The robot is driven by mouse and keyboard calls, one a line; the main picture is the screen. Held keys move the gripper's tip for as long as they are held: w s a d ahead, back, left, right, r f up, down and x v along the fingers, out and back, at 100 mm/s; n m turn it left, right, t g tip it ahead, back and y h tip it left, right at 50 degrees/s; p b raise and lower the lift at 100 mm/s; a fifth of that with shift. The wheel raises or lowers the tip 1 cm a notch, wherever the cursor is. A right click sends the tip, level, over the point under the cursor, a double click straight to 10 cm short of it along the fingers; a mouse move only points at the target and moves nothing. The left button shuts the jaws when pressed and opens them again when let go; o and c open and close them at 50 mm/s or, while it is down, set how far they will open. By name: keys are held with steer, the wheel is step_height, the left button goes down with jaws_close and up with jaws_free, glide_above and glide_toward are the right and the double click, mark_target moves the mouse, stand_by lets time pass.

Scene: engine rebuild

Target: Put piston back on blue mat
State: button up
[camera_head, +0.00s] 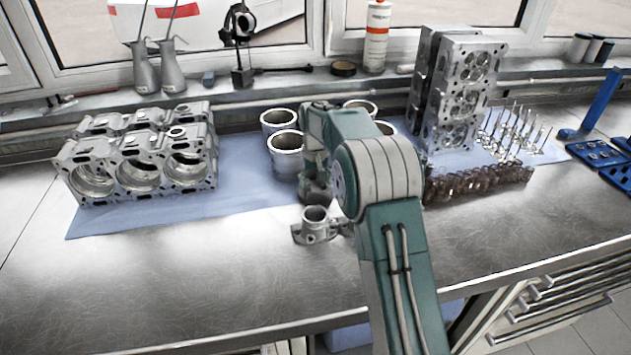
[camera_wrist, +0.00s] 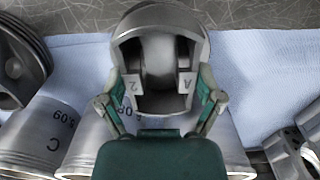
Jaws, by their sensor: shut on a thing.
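In the wrist view my gripper (camera_wrist: 160,108) is shut on a grey metal piston (camera_wrist: 160,62), marked "2" and "A", with a finger on each side. The blue mat (camera_wrist: 262,80) shows behind the piston; whether the piston touches it I cannot tell. In the head view the mat (camera_head: 230,177) lies along the bench. My gripper (camera_head: 315,190) is near its front edge, and my arm hides part of this area. A second piston-like part (camera_wrist: 20,55) shows at the upper left of the wrist view.
An engine block (camera_head: 135,160) stands on the left of the mat. Several cylinder liners (camera_head: 285,150) stand behind my gripper. A small metal housing (camera_head: 315,228) is on the bench at the mat's front edge. Cylinder heads (camera_head: 460,90) and valves (camera_head: 515,130) are at right. The front bench is clear.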

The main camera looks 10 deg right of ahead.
steer(key=o, duration=1.1)
steer(key=shift+c, duration=0.2)
